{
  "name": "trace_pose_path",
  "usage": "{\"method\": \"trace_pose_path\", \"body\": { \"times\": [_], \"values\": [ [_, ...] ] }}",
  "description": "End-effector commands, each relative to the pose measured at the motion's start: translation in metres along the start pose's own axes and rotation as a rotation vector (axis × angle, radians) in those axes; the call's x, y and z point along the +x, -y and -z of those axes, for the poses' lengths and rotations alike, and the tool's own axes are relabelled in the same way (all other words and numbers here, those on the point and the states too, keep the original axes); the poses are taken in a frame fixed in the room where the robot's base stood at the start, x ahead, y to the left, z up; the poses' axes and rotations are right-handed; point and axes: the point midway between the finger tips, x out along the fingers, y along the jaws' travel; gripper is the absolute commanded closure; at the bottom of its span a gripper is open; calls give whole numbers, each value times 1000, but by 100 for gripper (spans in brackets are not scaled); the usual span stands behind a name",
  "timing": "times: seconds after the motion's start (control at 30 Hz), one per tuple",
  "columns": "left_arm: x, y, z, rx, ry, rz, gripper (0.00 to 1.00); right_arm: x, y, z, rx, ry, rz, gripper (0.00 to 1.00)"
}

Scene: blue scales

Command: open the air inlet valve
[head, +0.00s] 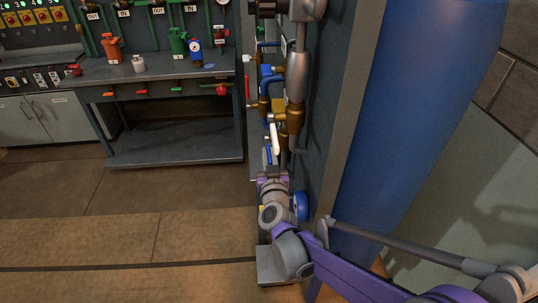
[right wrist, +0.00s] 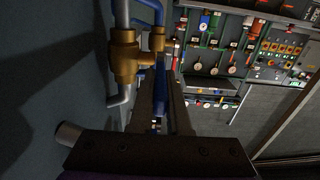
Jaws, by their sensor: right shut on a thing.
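My right gripper (head: 270,172) reaches up beside the pipework on the side of a grey panel, its arm coming in from the lower right. In the right wrist view its two fingers (right wrist: 161,105) are shut on a slim blue valve handle (right wrist: 158,97). A brass valve body (right wrist: 124,57) with grey pipes stands just left of the fingers there. The head view shows the brass fitting (head: 291,119) and a pale lever (head: 275,138) just above the gripper. No label shows which valve is the air inlet. The handle's far end is partly hidden by the fingers. My left gripper is out of view.
A large blue cylinder (head: 415,110) stands right of the panel, close to my right arm. The floor (head: 130,230) at the left is clear.

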Motion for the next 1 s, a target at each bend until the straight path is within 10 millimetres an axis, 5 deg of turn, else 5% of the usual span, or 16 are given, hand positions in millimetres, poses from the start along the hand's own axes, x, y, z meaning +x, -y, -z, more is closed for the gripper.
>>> {"method": "trace_pose_path", "body": {
  "times": [0.73,1.0],
  "values": [
    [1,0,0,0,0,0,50,1,-2,5,2,69,-8,100],
    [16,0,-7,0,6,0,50,4,-2,11,1,177,-8,100]
  ]
}}
